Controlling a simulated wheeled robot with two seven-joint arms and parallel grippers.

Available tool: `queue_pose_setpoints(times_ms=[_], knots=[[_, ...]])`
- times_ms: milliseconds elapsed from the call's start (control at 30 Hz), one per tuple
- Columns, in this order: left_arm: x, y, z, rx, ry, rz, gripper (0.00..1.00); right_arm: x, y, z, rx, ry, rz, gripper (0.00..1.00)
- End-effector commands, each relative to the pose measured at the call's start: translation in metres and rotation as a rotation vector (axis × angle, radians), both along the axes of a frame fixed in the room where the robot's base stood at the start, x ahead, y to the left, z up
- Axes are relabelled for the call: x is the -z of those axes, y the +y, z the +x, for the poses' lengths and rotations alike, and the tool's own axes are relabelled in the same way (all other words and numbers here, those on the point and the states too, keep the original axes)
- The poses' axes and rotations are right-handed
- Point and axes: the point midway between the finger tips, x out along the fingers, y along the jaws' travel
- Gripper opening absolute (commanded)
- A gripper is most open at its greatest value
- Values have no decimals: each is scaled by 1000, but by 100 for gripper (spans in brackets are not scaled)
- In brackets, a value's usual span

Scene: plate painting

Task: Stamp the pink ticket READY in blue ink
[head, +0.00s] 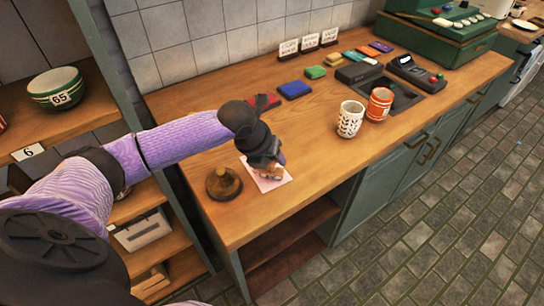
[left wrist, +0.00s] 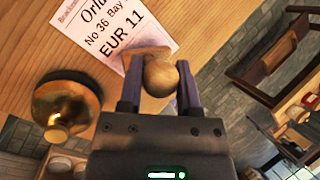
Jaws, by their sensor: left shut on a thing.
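The pink ticket (head: 283,182) lies on the wooden counter near its left end; printed text including "EUR 11" shows on it in the left wrist view (left wrist: 108,62). My left gripper (head: 267,160) is shut on a wooden stamp with a round handle (left wrist: 159,76). The stamp's base overlaps the ticket's edge in the wrist view; I cannot tell whether it touches the paper. Its stamping face is hidden. A blue ink pad (head: 294,89) lies farther back on the counter. My right gripper is not in view.
A brass bell (head: 223,183) stands just left of the ticket. Red (head: 263,101) and green (head: 315,72) pads flank the blue one. A white patterned cup (head: 350,119) and an orange cup (head: 379,104) stand to the right. Small cards (head: 289,48) stand along the wall.

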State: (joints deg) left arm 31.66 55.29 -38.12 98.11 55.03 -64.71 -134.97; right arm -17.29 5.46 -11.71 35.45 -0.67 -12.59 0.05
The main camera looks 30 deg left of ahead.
Motion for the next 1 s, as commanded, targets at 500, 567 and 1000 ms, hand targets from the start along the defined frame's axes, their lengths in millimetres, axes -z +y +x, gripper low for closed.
queue_pose_setpoints(times_ms=[500,567,1000], knots=[[4,0,0,0,0,0,6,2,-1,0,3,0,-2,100],[5,0,0,0,0,0,6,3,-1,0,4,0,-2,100],[10,0,0,0,0,0,6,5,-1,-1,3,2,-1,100]])
